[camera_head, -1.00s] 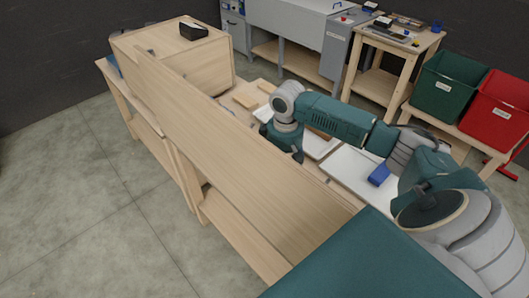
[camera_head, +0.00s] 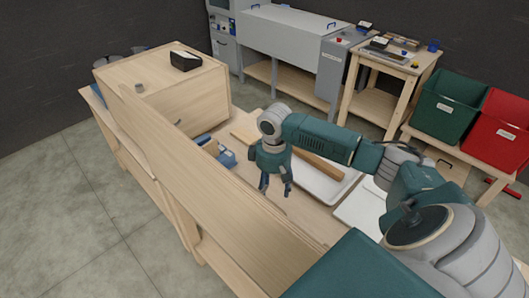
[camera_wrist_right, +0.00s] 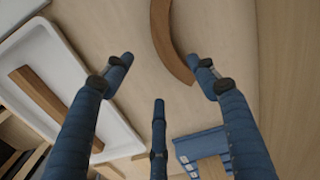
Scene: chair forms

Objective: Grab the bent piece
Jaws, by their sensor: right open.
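The bent piece (camera_wrist_right: 170,45) is a curved brown wooden strip lying on the pale wooden bench top in the right wrist view. It runs down from the top edge and curves to the right finger, where its end is close to or partly behind the fingertip. My right gripper (camera_wrist_right: 160,85) is open, its three fingers spread and nothing between them. In the head view the right gripper (camera_head: 274,185) hangs fingers-down above the bench, behind the long wooden panel. I cannot make out the bent piece there. My left gripper is not in view.
A white tray (camera_head: 325,187) holds a straight brown piece (camera_head: 320,167); it also shows in the wrist view (camera_wrist_right: 70,60). A blue tool (camera_head: 227,158) lies left of the gripper. A long raised panel (camera_head: 190,165) edges the bench. Green (camera_head: 445,105) and red bins stand right.

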